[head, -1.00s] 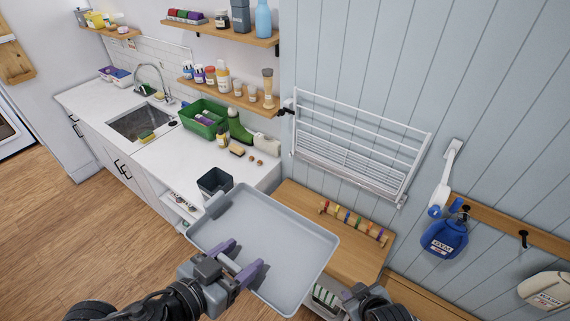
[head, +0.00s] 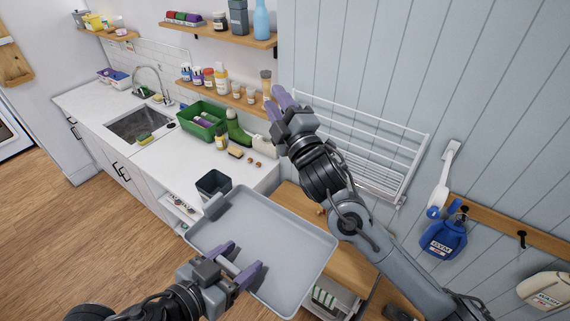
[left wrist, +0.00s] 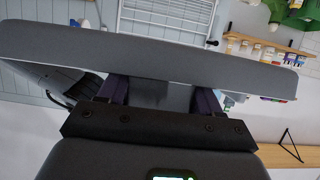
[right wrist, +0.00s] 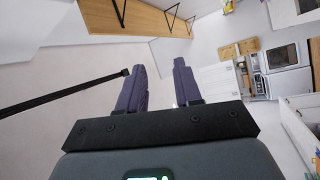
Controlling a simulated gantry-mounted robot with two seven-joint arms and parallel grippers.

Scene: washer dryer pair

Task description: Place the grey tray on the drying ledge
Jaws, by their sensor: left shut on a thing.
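The grey tray (head: 285,240) is a shallow rectangle with raised rims, in front of the counter's end and above the wooden bench. My left gripper (head: 240,265) is shut on its near-left edge; the tray's side also fills the upper left wrist view (left wrist: 150,50). A white slatted drying rack (head: 385,184), seemingly the drying ledge, is on the blue panelled wall behind and above the tray. My right gripper (head: 275,105) is raised in front of the rack's left end, empty, its fingers apart. My right arm hides much of the rack's left and middle.
A wooden bench (head: 291,205) stands below the rack, partly hidden by my right arm. A dark grey bin (head: 213,185) is by the tray's far-left corner. The counter holds a green basin (head: 203,119) and bottles. A shelf (head: 240,98) with jars is beside my right gripper.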

